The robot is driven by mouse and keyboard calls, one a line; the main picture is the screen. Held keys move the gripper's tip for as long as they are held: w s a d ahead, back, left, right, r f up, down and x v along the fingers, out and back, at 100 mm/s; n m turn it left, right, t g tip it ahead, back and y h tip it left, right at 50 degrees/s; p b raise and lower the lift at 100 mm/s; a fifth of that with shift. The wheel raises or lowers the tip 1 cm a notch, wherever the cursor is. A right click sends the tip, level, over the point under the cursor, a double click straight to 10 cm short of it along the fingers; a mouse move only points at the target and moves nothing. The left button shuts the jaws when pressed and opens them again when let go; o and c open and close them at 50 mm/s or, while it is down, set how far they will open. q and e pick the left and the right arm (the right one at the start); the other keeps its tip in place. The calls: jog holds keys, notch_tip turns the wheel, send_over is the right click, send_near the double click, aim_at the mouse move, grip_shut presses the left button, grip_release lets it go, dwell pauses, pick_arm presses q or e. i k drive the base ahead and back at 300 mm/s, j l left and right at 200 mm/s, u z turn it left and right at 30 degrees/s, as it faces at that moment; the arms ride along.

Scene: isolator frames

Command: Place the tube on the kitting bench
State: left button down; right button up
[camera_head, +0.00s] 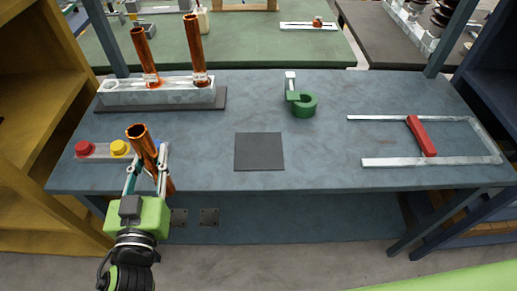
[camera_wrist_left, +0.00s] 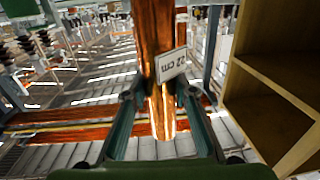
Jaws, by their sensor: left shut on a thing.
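My left gripper (camera_head: 147,175) is shut on a copper tube (camera_head: 141,142) at the front left of the kitting bench (camera_head: 310,160). The tube is tilted, its open top leaning left and its lower end showing past the bench's front edge. Two more copper tubes (camera_head: 194,50) stand upright in a pale metal rack (camera_head: 160,94) at the bench's back left. My right gripper is not in view.
A dark square mat (camera_head: 259,152) lies bare at the bench's middle. A green holder (camera_head: 302,104) stands behind it, and a metal frame with a red handle (camera_head: 421,136) lies at right. A box with red and yellow buttons (camera_head: 102,150) is beside my left gripper. A yellow shelf (camera_head: 40,110) stands left.

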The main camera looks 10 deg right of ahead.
aim_at(260, 150)
jog(key=j+z, duration=0.35)
jog(key=k+j+z, duration=0.15)
jog(key=j+z, duration=0.25)
jog(key=j, duration=0.15)
